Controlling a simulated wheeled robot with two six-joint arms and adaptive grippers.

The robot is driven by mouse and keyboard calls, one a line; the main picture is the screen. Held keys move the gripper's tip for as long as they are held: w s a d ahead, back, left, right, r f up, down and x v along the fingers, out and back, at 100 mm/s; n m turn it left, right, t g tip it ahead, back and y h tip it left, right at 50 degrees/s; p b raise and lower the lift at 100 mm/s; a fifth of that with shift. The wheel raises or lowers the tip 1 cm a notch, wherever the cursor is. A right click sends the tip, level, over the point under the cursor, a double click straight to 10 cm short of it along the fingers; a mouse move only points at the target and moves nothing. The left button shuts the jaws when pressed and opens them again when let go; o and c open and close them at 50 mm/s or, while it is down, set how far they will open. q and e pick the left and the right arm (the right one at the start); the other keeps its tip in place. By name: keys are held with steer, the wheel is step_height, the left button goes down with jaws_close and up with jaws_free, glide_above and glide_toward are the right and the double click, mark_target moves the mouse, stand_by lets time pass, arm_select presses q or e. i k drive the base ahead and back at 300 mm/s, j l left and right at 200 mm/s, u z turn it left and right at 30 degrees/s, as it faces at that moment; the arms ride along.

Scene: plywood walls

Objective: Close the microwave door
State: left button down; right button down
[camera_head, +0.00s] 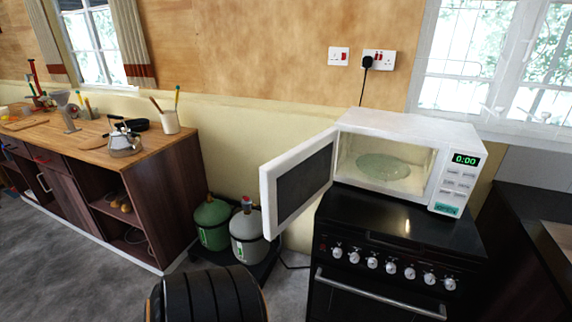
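A white microwave (408,130) stands on top of a black stove, with a lit display reading 0:00 on its right side. Its door (301,181) is hinged at the left and stands wide open, reaching out to the left and forward past the stove's edge. The lit inside shows a glass turntable (384,167) with nothing on it. Neither of my grippers is in view.
The black stove (400,218) has a row of knobs and an oven handle. A green gas cylinder (212,222) and a grey one (247,236) stand left of it. A wooden counter (150,146) holds a kettle (124,142). Grey floor is open at lower left.

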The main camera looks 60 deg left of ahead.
mark_target(291, 181)
steer(key=k+j+z, duration=0.2)
steer(key=j+z, duration=0.2)
steer(key=k+j+z, duration=0.25)
steer(key=j+z, duration=0.2)
steer(key=k+j+z, duration=0.4)
steer(key=i+l, duration=0.1)
